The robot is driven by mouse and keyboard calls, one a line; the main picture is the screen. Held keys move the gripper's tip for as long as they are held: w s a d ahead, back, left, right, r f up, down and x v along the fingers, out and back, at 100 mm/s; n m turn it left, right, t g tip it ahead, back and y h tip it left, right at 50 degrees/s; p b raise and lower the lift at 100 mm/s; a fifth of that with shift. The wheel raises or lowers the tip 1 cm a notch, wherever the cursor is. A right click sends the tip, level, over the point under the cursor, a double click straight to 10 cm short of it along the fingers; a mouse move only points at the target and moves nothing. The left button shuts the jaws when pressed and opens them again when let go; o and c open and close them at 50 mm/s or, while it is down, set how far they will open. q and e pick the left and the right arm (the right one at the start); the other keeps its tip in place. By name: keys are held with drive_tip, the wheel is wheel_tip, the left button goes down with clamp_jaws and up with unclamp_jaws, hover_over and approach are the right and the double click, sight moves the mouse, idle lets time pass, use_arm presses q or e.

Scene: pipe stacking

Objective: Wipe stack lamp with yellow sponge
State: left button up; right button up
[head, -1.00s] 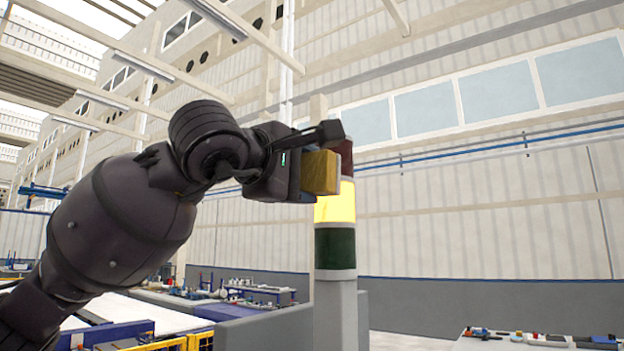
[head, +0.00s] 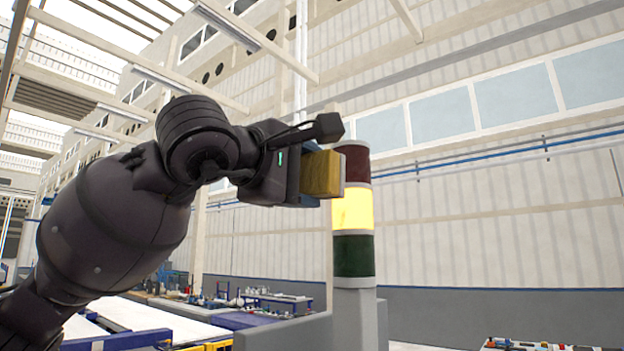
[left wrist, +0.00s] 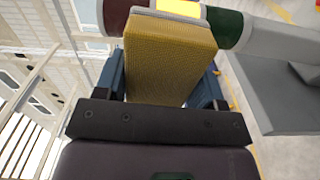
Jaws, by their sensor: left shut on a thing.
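The stack lamp (head: 353,210) stands upright on a grey post, with a dark red segment on top, a lit yellow one in the middle and a dark green one below. My left gripper (head: 308,174) is shut on the yellow sponge (head: 325,174), at the left side of the lamp, level with the red segment and the top of the yellow one. In the left wrist view the sponge (left wrist: 168,55) sits between the fingers and its far end meets or nearly meets the lamp (left wrist: 222,27); contact cannot be told. My right gripper is not in view.
A low grey wall (head: 285,333) adjoins the lamp's post. Workbenches with small parts (head: 265,298) lie behind at the left, and another table (head: 540,345) is at the lower right. The space right of the lamp is open.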

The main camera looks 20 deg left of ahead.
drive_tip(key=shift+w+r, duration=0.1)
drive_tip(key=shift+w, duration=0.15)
use_arm(q)
drive_tip(key=shift+w+a+f, duration=0.1)
drive_tip(key=shift+w+f, duration=0.15)
drive_tip(key=shift+w, duration=0.05)
drive_tip(key=w+f+p, duration=0.1)
drive_tip(key=w+p, duration=0.1)
drive_tip(key=w+f+p, duration=0.2)
drive_tip(key=w, duration=0.1)
drive_tip(key=w+a+f+p, duration=0.1)
drive_tip(key=w, duration=0.1)
drive_tip(key=shift+w+a+f+p, duration=0.1)
drive_tip(key=shift+w+f+p, duration=0.1)
drive_tip(key=shift+p, duration=0.2)
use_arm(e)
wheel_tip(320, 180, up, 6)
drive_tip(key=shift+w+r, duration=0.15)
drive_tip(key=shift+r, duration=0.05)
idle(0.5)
use_arm(q)
drive_tip(key=shift+w, duration=0.35)
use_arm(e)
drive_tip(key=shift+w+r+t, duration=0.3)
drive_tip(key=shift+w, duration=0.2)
use_arm(q)
drive_tip(key=shift+w+d, duration=0.2)
drive_tip(key=shift+d, duration=0.05)
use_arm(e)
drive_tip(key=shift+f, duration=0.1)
